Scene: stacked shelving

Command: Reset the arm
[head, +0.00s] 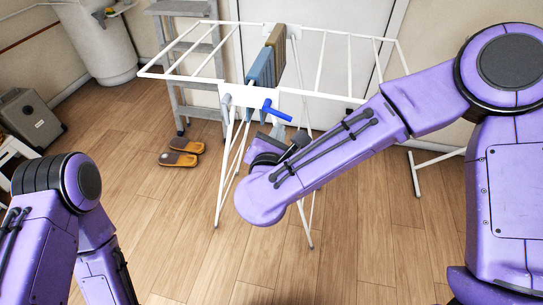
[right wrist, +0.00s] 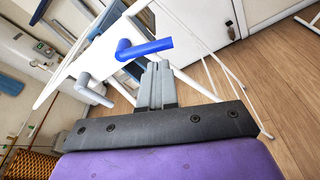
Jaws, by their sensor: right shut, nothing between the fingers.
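My right arm reaches in from the right in the head view. Its gripper (head: 278,126) is at the near side of a white drying rack, mostly hidden behind my purple wrist. In the right wrist view the right gripper (right wrist: 157,68) is shut, its grey fingers together with nothing between them. The fingertips are close below a blue peg-like handle (right wrist: 145,48) on the rack; I cannot tell whether they touch. My left arm shows at the lower left of the head view, folded down, and its gripper is out of view.
The white drying rack (head: 330,97) stands on the wood floor with blue and olive cloths (head: 262,68) hanging on it. A grey stepladder (head: 188,50) is behind it. Slippers (head: 178,159) lie on the floor. A grey case (head: 30,117) is at the left. Floor in front is clear.

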